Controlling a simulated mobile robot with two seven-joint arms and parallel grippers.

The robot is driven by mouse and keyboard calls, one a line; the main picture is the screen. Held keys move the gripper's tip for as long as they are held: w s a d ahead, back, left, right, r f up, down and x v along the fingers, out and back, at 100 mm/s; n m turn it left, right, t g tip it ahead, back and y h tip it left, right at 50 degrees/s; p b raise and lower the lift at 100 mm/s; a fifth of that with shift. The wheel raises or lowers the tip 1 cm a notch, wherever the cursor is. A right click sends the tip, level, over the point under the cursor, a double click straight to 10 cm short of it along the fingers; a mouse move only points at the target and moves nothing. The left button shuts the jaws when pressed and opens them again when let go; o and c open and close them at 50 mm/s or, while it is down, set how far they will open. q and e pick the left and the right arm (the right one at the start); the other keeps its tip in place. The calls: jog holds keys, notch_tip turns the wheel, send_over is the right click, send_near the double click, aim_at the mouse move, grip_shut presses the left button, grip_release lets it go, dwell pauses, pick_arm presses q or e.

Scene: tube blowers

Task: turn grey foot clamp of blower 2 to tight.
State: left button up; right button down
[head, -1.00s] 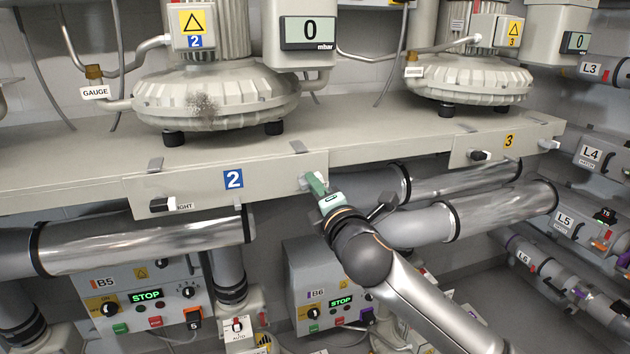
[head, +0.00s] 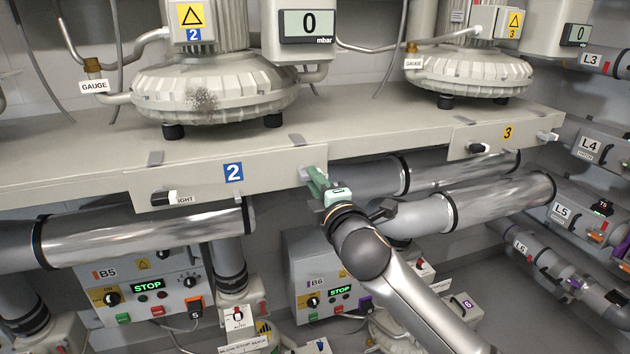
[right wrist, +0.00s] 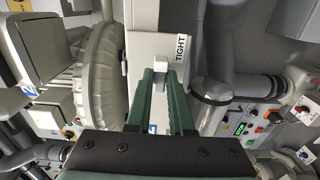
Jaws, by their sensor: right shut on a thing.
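Blower 2 (head: 215,88) stands on the shelf, with a blue 2 plate (head: 234,172) on the panel below it. The grey foot clamp (head: 305,172) is at the right end of that panel. My right gripper (head: 314,178) is shut on it, its green fingers partly hiding the handle. In the right wrist view a pale part of the clamp (right wrist: 131,68) shows at the green fingertips (right wrist: 160,74). A TIGHT label (right wrist: 181,47) is on the panel beside it. The clamp's exact angle is hard to tell. My left gripper is out of view.
A black-handled clamp (head: 163,198) is at the left end of the same panel. Blower 3 (head: 470,76) stands to the right. Metal pipes (head: 490,205) run below the shelf, close to my right arm. Control boxes B5 (head: 150,285) and B6 (head: 325,285) are lower down.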

jog(key=c, duration=0.8)
grip_release()
jog(key=v, duration=1.2)
jog(key=shift+s+b, duration=0.25)
jog(key=shift+b, duration=0.15)
